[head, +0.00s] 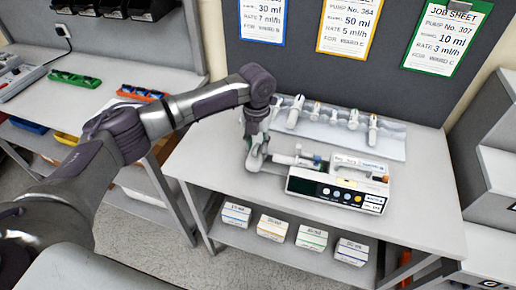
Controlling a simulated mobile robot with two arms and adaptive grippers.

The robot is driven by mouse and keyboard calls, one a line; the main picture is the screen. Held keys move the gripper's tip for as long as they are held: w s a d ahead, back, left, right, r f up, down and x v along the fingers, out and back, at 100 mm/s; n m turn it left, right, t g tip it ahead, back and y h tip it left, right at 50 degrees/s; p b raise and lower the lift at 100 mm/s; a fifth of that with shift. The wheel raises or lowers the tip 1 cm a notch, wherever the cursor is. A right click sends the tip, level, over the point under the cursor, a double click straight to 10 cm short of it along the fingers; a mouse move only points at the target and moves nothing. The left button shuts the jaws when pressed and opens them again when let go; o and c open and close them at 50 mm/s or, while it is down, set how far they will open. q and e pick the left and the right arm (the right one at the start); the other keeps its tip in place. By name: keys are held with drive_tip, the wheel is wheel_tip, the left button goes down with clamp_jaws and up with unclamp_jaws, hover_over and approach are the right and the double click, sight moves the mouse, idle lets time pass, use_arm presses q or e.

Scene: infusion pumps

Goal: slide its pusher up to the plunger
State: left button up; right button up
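A white infusion pump (304,188) with a dark front panel and several coloured buttons sits on the bench. A pale, slim part (297,160) reaches out from the pump's left side towards my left gripper. It looks like the pusher end, but it is too small to tell pusher from plunger. My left gripper (258,158) is low over the bench at the left of the pump, close to that part. Whether its fingers touch it or are closed on it cannot be made out. My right gripper is not in view.
A pale tray (393,143) with several syringes lies behind the pump. Labelled boxes (271,228) stand on the shelf below. Job sheets (446,38) hang on the dark back panel. The bench (425,200) is clear right of the pump.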

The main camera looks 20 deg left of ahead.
use_arm(q)
drive_tip(key=c, duration=0.6)
drive_tip(key=shift+d, duration=0.15)
drive_tip(key=shift+d+p, duration=0.3)
drive_tip(key=shift+d, duration=0.55)
idle(0.3)
drive_tip(key=o, duration=0.6)
